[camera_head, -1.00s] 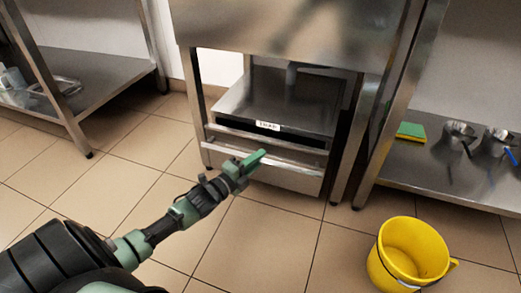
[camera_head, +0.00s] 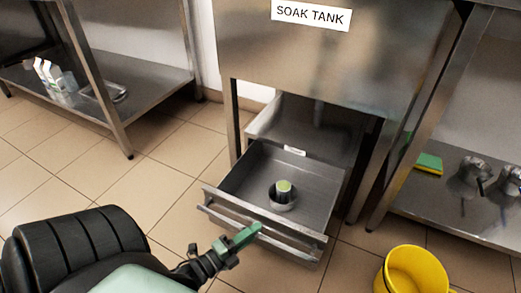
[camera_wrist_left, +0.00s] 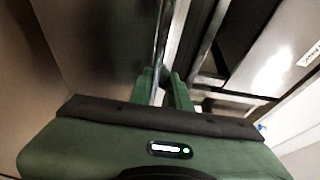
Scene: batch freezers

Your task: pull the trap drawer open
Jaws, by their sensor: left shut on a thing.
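The trap drawer (camera_head: 320,185) is a grey metal drawer under the soak tank, and it stands pulled out of its housing (camera_head: 340,150). A bar handle (camera_head: 290,246) runs across its front. Inside the drawer is a round cup-like fitting with a green and pale top (camera_head: 284,190). My left gripper (camera_head: 256,229) is at the handle, left of its middle, shut on the bar. In the left wrist view, its two green fingers (camera_wrist_left: 164,90) close around the bar. My right gripper is not in view.
The soak tank (camera_head: 330,50) stands above the drawer. A yellow bucket (camera_head: 415,272) is on the floor at the right. A right shelf holds a green-yellow sponge (camera_head: 429,162) and metal cups (camera_head: 470,175). A left shelf (camera_head: 140,93) holds cartons. Tiled floor is clear at the left.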

